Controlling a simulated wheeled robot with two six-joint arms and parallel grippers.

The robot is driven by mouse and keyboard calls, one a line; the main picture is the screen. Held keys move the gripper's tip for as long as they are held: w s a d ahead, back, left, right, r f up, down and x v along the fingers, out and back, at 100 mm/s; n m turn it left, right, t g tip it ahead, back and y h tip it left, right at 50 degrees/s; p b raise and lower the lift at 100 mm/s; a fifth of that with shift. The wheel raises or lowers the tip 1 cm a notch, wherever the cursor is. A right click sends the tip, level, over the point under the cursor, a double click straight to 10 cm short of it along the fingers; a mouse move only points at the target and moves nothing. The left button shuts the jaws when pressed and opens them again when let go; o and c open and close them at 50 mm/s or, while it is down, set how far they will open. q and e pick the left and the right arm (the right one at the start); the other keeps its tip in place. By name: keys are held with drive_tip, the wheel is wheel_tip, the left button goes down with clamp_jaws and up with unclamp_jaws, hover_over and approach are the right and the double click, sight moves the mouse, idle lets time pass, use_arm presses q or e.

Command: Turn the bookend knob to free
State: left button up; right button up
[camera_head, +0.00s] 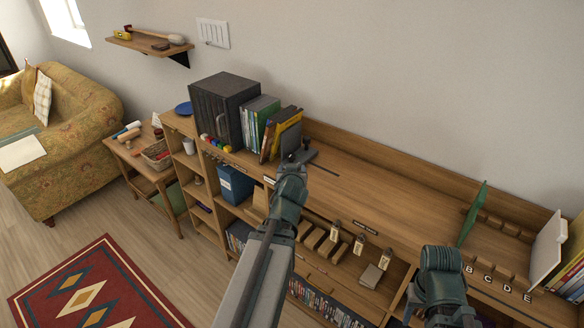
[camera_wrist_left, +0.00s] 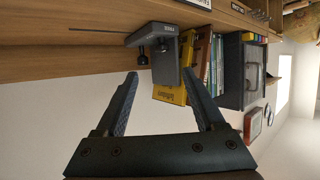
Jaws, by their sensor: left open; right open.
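The dark grey bookend (camera_head: 299,155) stands on the shelf top against the right end of the book row. In the left wrist view, upside down, the bookend (camera_wrist_left: 166,62) shows its flat base and a small black knob (camera_wrist_left: 143,59) on its side. My left gripper (camera_wrist_left: 160,74) is open and empty, its fingertips just short of the bookend and knob, with no contact visible. In the head view my left arm hides the gripper and knob. My right gripper (camera_head: 441,308) is open, low in front of the shelf at right, its fingers only partly visible.
Books (camera_head: 262,120) and a black cabinet (camera_head: 223,105) stand left of the bookend. The shelf top (camera_head: 385,185) to its right is clear, with a thin dark slot (camera_head: 325,169). A green divider (camera_head: 472,215) and a white panel (camera_head: 547,250) stand farther right.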

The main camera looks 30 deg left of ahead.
use_arm(q)
drive_tip(key=w+f+n+g, duration=0.1)
drive_tip(key=w, duration=0.1)
drive_tip(key=w+d+f+n+g+y, duration=0.1)
drive_tip(key=w, duration=0.1)
drive_tip(key=w+f+g, duration=0.1)
drive_tip(key=w, duration=0.1)
drive_tip(key=shift+w+d+f+n+g+y, duration=0.15)
drive_tip(key=shift+w+d+n+g+y, duration=0.15)
drive_tip(key=shift+w+n+g, duration=0.1)
drive_tip(key=w+d+r+n+g+y, duration=0.3)
drive_tip(key=n+g+y, duration=0.1)
drive_tip(key=n, duration=0.1)
drive_tip(key=n+b, duration=0.1)
drive_tip(key=b, duration=0.4)
approach(291, 155)
drive_tip(key=x, duration=0.6)
drive_tip(key=shift+w+a+f, duration=0.2)
drive_tip(key=shift+f, duration=0.15)
drive_tip(key=shift+x, duration=0.85)
drive_tip(key=shift+r, duration=0.15)
drive_tip(key=shift+s, duration=0.1)
clamp_jaws()
